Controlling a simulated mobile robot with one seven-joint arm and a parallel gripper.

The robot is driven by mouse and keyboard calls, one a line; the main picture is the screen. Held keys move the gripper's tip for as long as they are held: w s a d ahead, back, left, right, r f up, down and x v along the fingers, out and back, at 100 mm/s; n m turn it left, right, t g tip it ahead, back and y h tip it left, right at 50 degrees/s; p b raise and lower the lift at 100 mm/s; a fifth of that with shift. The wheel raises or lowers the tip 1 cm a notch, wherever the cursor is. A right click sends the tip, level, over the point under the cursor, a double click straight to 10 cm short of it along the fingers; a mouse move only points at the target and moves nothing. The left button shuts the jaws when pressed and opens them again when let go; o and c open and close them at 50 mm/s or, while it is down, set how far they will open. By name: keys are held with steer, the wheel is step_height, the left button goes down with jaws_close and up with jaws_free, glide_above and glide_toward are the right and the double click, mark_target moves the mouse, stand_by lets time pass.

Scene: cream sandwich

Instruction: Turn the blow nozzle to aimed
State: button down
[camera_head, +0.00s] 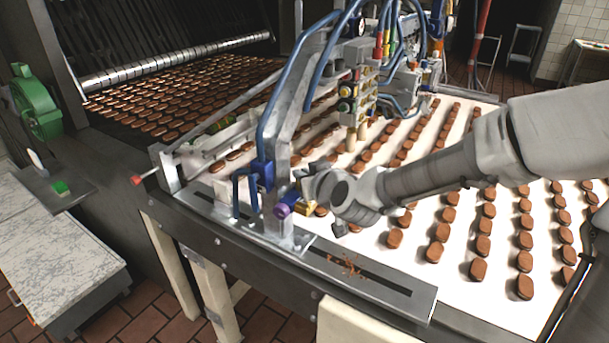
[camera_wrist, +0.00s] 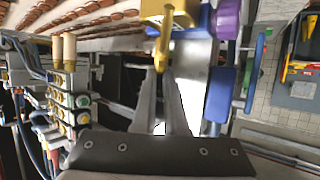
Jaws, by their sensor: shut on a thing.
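The blow nozzle is a small brass piece (camera_head: 305,208) beside a purple knob (camera_head: 282,210) and a blue fitting (camera_head: 264,174), low on the grey bracket at the belt's near edge. In the wrist view the brass nozzle (camera_wrist: 163,45) hangs from a brass block at the top, left of the purple knob (camera_wrist: 228,18). My gripper (camera_head: 308,190) reaches in from the right. Its fingertips (camera_wrist: 163,75) are shut on the brass nozzle's thin end. In the head view my gripper partly hides the nozzle, and its exact aim is hard to tell.
The white belt (camera_head: 455,215) carries rows of brown biscuits under and beyond my arm. A grey bracket with blue hoses (camera_head: 285,125) rises just left of my gripper. A valve block (camera_head: 355,90) stands behind it. Orange crumbs (camera_head: 347,266) lie on the slotted rail.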

steer(key=shift+w+d+m+t+h, duration=0.1)
steer(key=shift+m+t+h, duration=0.2)
steer(key=shift+m+h, duration=0.45)
steer(key=c, duration=0.8)
jaws_free()
steer(key=shift+c, duration=0.2)
steer(key=shift+a, duration=0.2)
steer(key=shift+d+n+y, duration=0.1)
steer(key=shift+n+y, duration=0.35)
steer(key=shift+n+g+y, duration=0.4)
steer(key=shift+n+y, duration=0.1)
steer(key=shift+d+n+y, duration=0.15)
steer(key=shift+n+y, duration=0.35)
steer(key=shift+y, duration=0.2)
